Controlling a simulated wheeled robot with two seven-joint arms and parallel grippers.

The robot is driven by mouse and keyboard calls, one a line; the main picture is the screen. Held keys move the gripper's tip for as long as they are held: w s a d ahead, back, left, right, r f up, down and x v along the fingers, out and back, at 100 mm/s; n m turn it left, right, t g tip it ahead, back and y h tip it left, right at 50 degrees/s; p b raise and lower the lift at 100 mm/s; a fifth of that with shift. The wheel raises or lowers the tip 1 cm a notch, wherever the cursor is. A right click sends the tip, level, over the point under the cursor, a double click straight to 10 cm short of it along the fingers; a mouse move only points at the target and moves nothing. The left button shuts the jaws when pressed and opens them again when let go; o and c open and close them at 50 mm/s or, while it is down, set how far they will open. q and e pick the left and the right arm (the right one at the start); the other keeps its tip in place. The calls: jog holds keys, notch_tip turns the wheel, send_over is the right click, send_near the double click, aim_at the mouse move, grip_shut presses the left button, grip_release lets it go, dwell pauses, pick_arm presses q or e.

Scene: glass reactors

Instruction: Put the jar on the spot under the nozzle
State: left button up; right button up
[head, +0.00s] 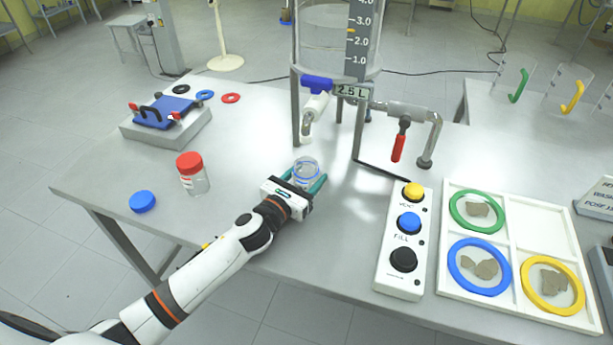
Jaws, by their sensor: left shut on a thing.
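A clear glass jar (306,173) with a blue ring at its open top is held between the teal fingers of my left gripper (305,182). The gripper is shut on it, low over the table. I cannot tell if the jar's base touches the table. A nozzle (307,127) with a blue-handled valve (317,85) hangs from the glass reactor (335,40), just behind the jar in the picture. A second outlet (426,160) with a red handle (399,148) is to the right. No marked spot shows clearly. My right gripper is not in view.
A red-lidded jar (192,174) and a blue lid (143,202) stand left of my arm. A button box (405,240) and a white tray (518,235) with coloured rings are to the right. Reactor legs (360,130) flank the nozzle. A blue clamp device (165,112) is back left.

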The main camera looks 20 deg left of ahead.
pick_arm(q)
jog(key=shift+f, duration=0.15)
jog(key=o, duration=1.1)
jog(key=shift+r, duration=0.3)
jog(key=b+v, duration=0.1)
jog(key=v, duration=0.9)
jog(key=shift+s+a+f+b, duration=0.2)
jog(key=shift+s+b, duration=0.1)
jog(key=shift+b, duration=0.1)
jog(key=shift+s+a+r, duration=0.1)
jog(key=shift+s+a, duration=0.05)
jog(key=shift+s, duration=0.5)
